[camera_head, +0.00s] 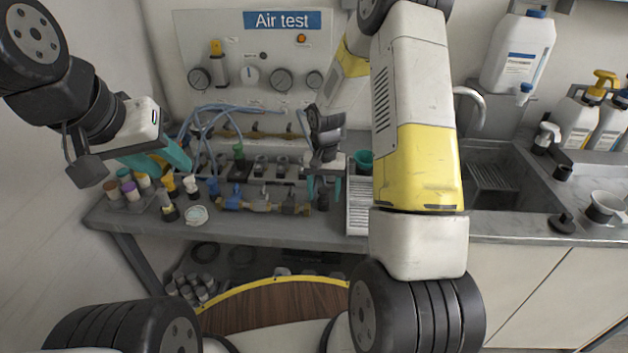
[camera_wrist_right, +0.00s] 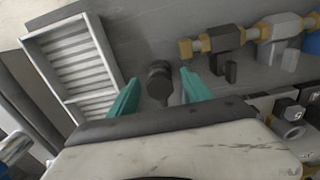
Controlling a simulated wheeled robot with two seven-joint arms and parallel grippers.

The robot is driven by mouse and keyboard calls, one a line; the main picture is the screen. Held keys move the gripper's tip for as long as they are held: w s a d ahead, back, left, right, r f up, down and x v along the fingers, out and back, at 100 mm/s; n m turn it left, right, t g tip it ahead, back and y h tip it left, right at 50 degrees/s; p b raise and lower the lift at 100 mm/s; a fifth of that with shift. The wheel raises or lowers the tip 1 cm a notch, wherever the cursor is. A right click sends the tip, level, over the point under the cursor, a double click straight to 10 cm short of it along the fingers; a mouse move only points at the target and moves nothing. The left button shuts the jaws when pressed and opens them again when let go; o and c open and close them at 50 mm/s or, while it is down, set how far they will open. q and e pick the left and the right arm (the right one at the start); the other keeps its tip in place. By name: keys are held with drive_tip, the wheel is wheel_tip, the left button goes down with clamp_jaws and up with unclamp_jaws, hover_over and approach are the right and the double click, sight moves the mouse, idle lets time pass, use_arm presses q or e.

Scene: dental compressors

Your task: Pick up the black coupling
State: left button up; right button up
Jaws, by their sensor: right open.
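The black coupling (camera_wrist_right: 159,80) stands on the grey bench in the right wrist view, in the space between the two teal fingers of my right gripper (camera_wrist_right: 160,77). A gap shows on either side of it, and the fingers appear not to touch it. My right gripper also shows in the head view (camera_head: 324,190), pointing down over the bench near its front edge. My left gripper (camera_head: 167,158) is over the left part of the bench, away from the coupling. Its finger spacing is unclear.
A white ribbed tray (camera_wrist_right: 60,102) lies left of the coupling in the right wrist view. A brass and blue valve assembly (camera_head: 262,206) lies left of my right gripper in the head view. A teal cup (camera_head: 363,160), a sink (camera_head: 490,178) and several colour-capped jars (camera_head: 130,190) are also there.

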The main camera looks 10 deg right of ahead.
clamp_jaws()
drive_tip(key=shift+r, duration=0.1)
idle(0.3)
